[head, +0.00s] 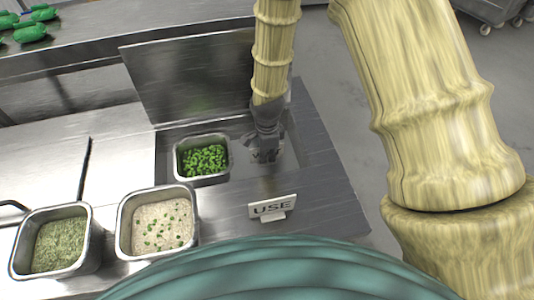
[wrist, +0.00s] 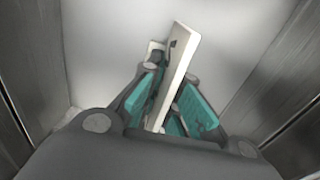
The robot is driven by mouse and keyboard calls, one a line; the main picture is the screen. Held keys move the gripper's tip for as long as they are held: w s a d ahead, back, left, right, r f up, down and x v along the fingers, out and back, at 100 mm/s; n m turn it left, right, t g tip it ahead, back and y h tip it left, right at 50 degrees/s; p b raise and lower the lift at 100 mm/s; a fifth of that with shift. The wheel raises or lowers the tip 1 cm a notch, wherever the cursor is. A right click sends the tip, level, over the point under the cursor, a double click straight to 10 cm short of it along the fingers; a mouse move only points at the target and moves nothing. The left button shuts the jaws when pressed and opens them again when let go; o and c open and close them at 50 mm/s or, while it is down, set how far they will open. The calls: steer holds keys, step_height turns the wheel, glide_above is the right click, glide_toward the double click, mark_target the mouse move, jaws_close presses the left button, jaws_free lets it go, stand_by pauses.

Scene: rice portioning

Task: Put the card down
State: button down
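My gripper (head: 265,155) points down into the sunken counter section, right of the pan of green pieces. In the wrist view its teal-padded fingers (wrist: 172,88) are closed around a thin white card (wrist: 180,50) with a small dark mark. This card is seen nearly edge-on and tilted in the picture; its text cannot be read. In the head view I cannot make it out at the fingertips. A white card reading "USE" (head: 272,208) stands upright on the counter nearer to me, apart from the gripper.
A pan of green pieces (head: 178,163) sits in the sunken section. A pan of pale grain with green bits (head: 124,222) and a pan of greenish grain (head: 18,258) stand front left. A raised metal panel (head: 185,80) is behind. Bare counter (head: 325,200) lies at right.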

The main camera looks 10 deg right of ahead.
steer(key=shift+f, duration=0.2)
steer(key=c, duration=1.6)
jaws_free()
steer(key=shift+c, duration=0.2)
steer(key=shift+r, duration=0.15)
steer(key=shift+r+b, duration=1.15)
steer(key=shift+r, duration=4.85)
